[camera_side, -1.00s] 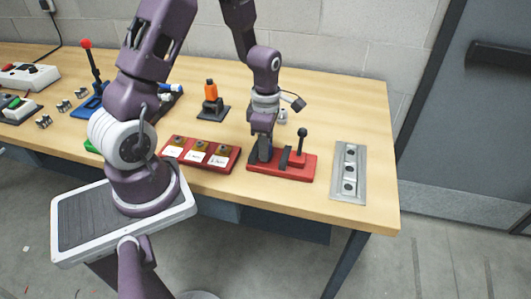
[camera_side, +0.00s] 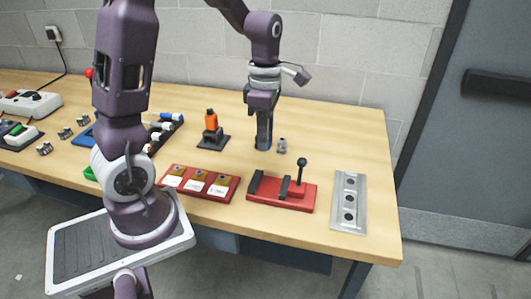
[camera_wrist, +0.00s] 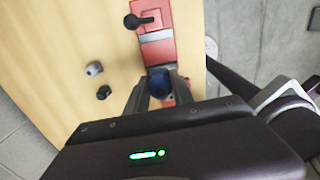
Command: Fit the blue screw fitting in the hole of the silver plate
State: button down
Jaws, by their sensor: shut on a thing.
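My gripper (camera_side: 263,142) is shut on the blue screw fitting (camera_wrist: 159,84), which shows between the fingers in the wrist view (camera_wrist: 158,92). In the side view the fingers point down above the table, behind the red vise (camera_side: 270,197), and the fitting is hard to make out there. The silver plate (camera_side: 338,220) lies flat at the right end of the table, with dark holes in a row along it. My gripper is apart from it, behind it and to its left.
The red vise has an upright black lever (camera_side: 301,168) between my gripper and the plate. A small grey part (camera_side: 282,146) stands just right of my gripper. An orange-topped stand (camera_side: 211,125) and a red tray (camera_side: 200,183) are to the left. Bare table lies behind the plate.

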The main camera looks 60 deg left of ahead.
jog(key=shift+r, duration=0.95)
jog(key=w+d, duration=0.7)
jog(key=d, duration=0.2)
jog(key=w+d, duration=0.7)
jog(key=d, duration=0.3)
jog(key=shift+s+a+f, duration=0.1)
jog(key=shift+s+f, duration=0.05)
jog(key=shift+f, duration=3.85)
jog(key=shift+s+a+f, duration=0.1)
jog(key=shift+f, duration=3.85)
jog(key=shift+f, duration=0.2)
jog(key=c, duration=1)
grip_release()
